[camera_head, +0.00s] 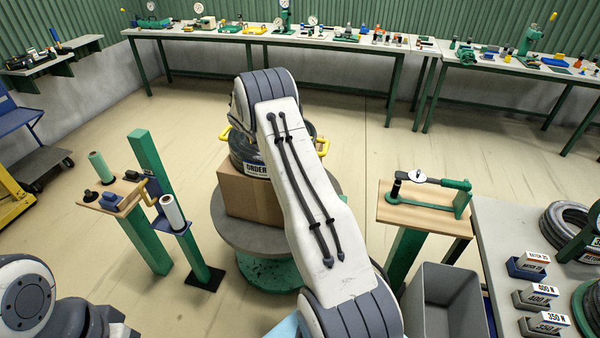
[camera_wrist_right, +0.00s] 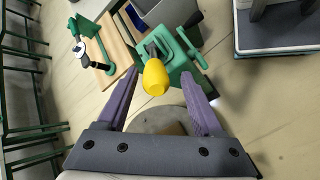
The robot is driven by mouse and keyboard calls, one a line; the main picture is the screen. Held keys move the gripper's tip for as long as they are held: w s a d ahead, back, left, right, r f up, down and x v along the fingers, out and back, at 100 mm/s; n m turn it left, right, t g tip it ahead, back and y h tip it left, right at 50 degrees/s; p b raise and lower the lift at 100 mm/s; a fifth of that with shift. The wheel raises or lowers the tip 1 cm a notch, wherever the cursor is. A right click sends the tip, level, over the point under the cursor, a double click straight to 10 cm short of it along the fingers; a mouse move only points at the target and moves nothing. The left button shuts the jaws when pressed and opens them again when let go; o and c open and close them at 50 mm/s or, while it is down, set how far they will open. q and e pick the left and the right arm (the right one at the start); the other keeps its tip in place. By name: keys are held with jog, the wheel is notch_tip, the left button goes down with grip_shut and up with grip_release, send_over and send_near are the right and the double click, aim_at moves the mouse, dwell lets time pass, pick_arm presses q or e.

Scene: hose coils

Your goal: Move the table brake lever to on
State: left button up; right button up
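The brake lever shows in the right wrist view as a yellow knob (camera_wrist_right: 155,80) on a short dark stem, set on a green bracket (camera_wrist_right: 181,68). My right gripper (camera_wrist_right: 159,74) has its two purple fingers spread wide, one on each side of the knob. I see a gap on both sides and cannot tell any contact. I see no on or off mark. The round table (camera_head: 236,234) has a grey top and a green base. In the head view my right arm hides the lever and the right gripper. My left gripper is not in view.
On the round table stand a cardboard box (camera_head: 243,194) and a black coil labelled ORDER (camera_head: 256,169). A grey bin (camera_head: 444,298) and a wooden-topped stand (camera_head: 424,217) are to the right. Stands with rolls (camera_head: 173,212) are to the left. Open floor lies behind.

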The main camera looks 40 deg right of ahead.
jog(key=shift+r, duration=0.2)
jog(key=shift+w, duration=0.1)
jog(key=shift+w+r, duration=0.15)
jog(key=b+v, duration=0.3)
jog(key=v, duration=0.7)
jog(key=shift+a, duration=0.2)
jog(key=shift+a, duration=0.1)
